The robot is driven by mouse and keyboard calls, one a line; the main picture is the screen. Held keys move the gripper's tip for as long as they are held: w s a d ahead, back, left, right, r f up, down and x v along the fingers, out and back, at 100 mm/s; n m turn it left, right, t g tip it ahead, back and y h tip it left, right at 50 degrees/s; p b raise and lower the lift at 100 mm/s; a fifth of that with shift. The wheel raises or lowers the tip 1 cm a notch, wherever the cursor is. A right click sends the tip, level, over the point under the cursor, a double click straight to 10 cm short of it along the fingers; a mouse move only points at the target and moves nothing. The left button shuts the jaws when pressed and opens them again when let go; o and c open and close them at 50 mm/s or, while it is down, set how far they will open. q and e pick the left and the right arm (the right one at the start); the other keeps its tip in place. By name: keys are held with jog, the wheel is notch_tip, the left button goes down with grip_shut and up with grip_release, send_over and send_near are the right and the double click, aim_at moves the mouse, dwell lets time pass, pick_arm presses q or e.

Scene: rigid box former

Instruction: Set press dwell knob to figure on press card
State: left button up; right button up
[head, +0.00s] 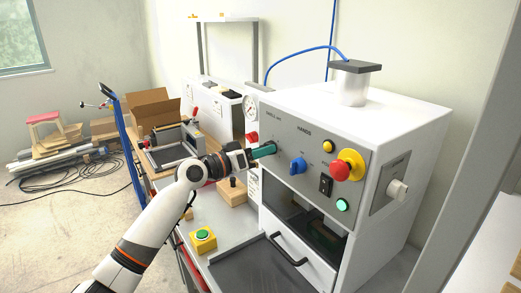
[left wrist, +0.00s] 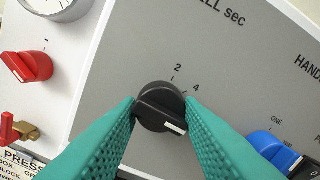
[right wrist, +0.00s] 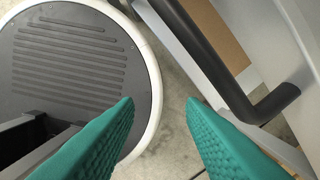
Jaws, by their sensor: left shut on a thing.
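The black dwell knob (left wrist: 160,107) sits on the press's grey panel (head: 318,150), under lettering ending in "ELL sec". My left gripper (head: 262,151) is shut on the knob, one teal fingertip on each side; it also shows in the left wrist view (left wrist: 162,108). The knob's white pointer mark faces lower right, clockwise past the figures 2 and 4. Figures further round are hidden by the right-hand finger. A printed card headed "PRESS" (left wrist: 22,162) shows partly at the lower left; its figure is not readable. My right gripper (right wrist: 160,100) is open and empty.
A blue selector (head: 297,165), a red mushroom button (head: 346,166) and a green button (head: 342,205) are right of the dwell knob. A red knob (left wrist: 27,66) is to its left. A black bar handle (right wrist: 225,70) runs close by my right gripper.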

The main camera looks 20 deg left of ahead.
pick_arm(q)
jog(key=shift+r+n+p, duration=0.1)
jog(key=shift+n+p, duration=0.3)
jog(key=shift+n, duration=0.8)
jog(key=o, duration=1)
jog(key=shift+w+d, duration=0.15)
jog(key=b+v, duration=0.4)
jog(key=v, duration=0.8)
